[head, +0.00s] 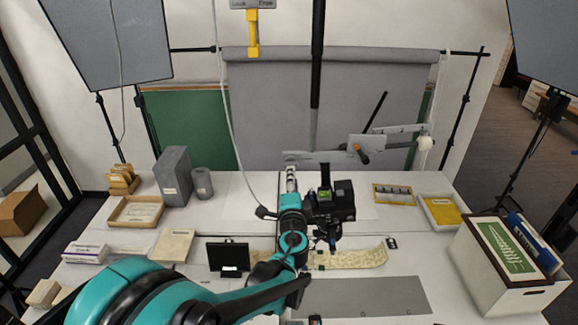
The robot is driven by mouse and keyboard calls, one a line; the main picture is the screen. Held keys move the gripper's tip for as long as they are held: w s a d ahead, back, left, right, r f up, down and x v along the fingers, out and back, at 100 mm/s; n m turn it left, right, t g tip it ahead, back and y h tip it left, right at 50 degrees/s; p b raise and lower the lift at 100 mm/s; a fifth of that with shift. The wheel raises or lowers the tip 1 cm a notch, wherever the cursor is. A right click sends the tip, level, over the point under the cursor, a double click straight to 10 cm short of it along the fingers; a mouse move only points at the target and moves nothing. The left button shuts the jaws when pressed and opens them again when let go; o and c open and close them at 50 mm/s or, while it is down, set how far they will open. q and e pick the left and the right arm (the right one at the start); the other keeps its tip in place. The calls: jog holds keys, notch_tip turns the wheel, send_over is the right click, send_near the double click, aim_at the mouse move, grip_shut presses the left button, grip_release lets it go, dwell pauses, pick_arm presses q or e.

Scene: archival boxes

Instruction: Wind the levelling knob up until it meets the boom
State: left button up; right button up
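My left arm reaches in from the lower left, and its gripper (291,172) is beside the left end of a grey plate assembly (325,157). The fingers are small and partly hidden by the wrist, so I cannot tell if they are open or touch anything. I cannot tell which is the levelling knob. A long black pole (318,55) hangs down above; I cannot tell if it is the boom. My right gripper is not in view.
A black camera (343,199) stands just right of my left wrist, over a long paper strip (355,258). A small black screen (228,256) is left of my forearm. Grey boxes (173,176) stand at the left, and a white file box (480,262) at the right.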

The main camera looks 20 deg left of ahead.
aim_at(291, 162)
pick_arm(q)
jog(key=shift+p+x, duration=0.45)
jog(key=shift+x, duration=2.25)
grip_shut()
